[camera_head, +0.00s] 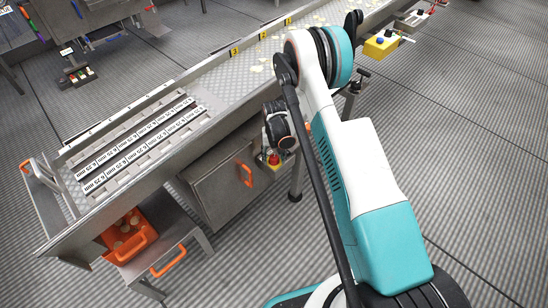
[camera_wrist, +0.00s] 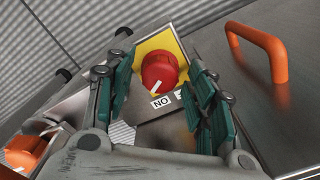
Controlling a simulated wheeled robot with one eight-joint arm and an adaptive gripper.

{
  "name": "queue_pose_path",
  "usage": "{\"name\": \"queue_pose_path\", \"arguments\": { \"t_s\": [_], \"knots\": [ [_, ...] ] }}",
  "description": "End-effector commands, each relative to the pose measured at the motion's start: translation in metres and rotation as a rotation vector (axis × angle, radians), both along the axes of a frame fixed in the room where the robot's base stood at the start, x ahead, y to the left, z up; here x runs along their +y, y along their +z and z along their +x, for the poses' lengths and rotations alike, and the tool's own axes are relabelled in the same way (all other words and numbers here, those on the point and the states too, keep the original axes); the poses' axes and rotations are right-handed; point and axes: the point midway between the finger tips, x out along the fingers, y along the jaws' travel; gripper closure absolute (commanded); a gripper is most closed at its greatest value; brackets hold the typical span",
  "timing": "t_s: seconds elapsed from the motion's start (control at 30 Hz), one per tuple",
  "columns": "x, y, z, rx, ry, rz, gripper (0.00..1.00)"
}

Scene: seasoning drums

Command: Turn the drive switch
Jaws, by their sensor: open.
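The drive switch is a round red knob (camera_wrist: 160,72) with a white pointer line, on a yellow plate (camera_wrist: 172,42). It sits in the upper middle of the wrist view, with a label (camera_wrist: 161,101) reading "NO" just below it. My gripper (camera_wrist: 160,72) is open, its green-padded fingers on the left and right of the knob. I cannot tell whether either finger touches it. In the head view the red knob (camera_head: 274,159) and a bit of yellow show low beside the machine's cabinet, partly hidden by my wrist.
An orange handle (camera_wrist: 262,48) stands out from the metal cabinet door right of the switch. In the head view, the steel conveyor table (camera_head: 225,85) runs above the cabinet (camera_head: 218,180). An orange bin (camera_head: 128,236) sits below its left end. Open floor lies at the lower left.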

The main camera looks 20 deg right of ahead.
Motion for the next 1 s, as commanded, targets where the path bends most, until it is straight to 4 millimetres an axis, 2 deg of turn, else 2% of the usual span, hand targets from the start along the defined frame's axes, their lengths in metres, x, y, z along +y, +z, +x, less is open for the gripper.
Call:
{"name": "queue_pose_path", "arguments": {
  "t_s": [0.2, 0.4, 0.73, 1.0],
  "knots": [
    [0.0, 0.0002, 0.0, 0.0, 0.0, 0.0, 0.52],
    [0.0, 0.0002, 0.0, 0.0, 0.0, 0.0, 0.94],
    [0.0, 0.0001, 0.0, 0.0, 0.023, 0.0, 0.94],
    [0.0001, 0.0, 0.0, 0.0, 0.161, 0.0, 0.94]
  ]
}}
